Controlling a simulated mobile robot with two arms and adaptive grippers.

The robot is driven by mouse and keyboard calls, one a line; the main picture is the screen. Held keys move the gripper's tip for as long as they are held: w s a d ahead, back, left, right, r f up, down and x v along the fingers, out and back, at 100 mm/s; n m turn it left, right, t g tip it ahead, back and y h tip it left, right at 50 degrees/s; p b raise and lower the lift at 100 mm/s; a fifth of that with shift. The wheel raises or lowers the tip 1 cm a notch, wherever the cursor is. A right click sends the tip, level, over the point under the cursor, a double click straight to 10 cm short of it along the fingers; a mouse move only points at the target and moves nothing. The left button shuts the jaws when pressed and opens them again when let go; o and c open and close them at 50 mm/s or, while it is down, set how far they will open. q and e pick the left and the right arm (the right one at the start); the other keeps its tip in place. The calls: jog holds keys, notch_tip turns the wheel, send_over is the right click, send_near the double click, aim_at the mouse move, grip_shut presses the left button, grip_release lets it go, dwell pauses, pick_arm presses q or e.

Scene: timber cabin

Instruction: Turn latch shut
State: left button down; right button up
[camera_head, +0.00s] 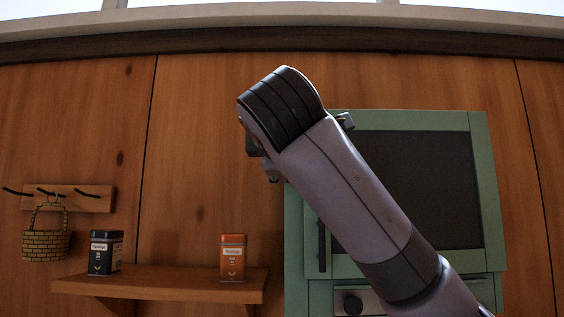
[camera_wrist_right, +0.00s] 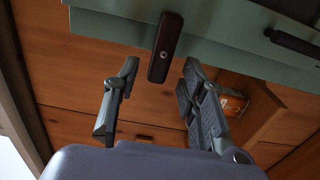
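The latch (camera_wrist_right: 166,40) is a short dark bar with a small round screw. In the right wrist view it stands nearly upright, slightly tilted, and its lower end reaches past the edge of the green cabinet (camera_wrist_right: 225,42). My right gripper (camera_wrist_right: 160,67) is open, with one finger on each side of the latch's lower part; both fingers look apart from it. In the head view my right arm crosses the green cabinet (camera_head: 482,185) and hides the latch and most of the gripper. The cabinet door looks closed or nearly so. My left gripper is not in view.
At left, a wooden shelf (camera_head: 170,288) bears a dark tin (camera_head: 105,254) and an orange tin (camera_head: 233,259). A basket (camera_head: 46,245) hangs from a hook rack (camera_head: 90,205).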

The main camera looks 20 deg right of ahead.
jog(key=v, duration=1)
jog(key=shift+s, duration=0.4)
jog(key=shift+a, duration=0.15)
